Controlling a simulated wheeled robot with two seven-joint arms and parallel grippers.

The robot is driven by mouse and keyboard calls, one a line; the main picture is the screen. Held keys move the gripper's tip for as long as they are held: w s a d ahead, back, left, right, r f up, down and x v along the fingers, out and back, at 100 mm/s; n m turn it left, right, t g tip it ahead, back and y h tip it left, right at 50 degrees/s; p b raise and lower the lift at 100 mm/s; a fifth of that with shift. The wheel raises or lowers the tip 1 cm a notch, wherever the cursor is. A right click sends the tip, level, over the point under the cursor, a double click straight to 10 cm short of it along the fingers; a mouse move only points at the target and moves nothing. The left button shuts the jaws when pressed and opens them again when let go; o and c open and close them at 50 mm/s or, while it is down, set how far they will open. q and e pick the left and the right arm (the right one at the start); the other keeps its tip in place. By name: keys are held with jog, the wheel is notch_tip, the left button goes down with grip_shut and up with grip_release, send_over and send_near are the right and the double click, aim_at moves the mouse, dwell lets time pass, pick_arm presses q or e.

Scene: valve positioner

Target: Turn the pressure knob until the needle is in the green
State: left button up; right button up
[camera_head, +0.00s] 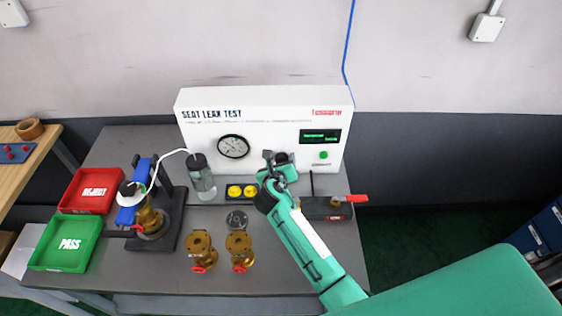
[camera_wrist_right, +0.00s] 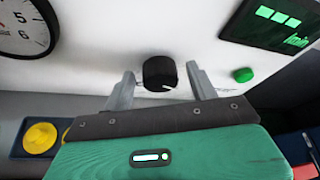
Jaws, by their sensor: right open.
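The pressure knob (camera_wrist_right: 160,73) is black with a white mark. It sits on the white panel in the right wrist view, between the fingers of my right gripper (camera_wrist_right: 158,88). The fingers are apart, one on each side of the knob, and I see gaps between them and it. The needle's place against any green band is too small to tell. My left gripper is not in view.
The white seat leak test panel (camera_head: 262,108) has a green display (camera_head: 320,136) and a green button (camera_head: 323,155). A glass cylinder (camera_head: 201,178), yellow caps (camera_head: 242,191), brass valves (camera_head: 239,248), and red and green trays (camera_head: 67,245) stand on the grey table.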

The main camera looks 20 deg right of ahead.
jog(key=c, duration=1)
jog(key=shift+r, duration=0.1)
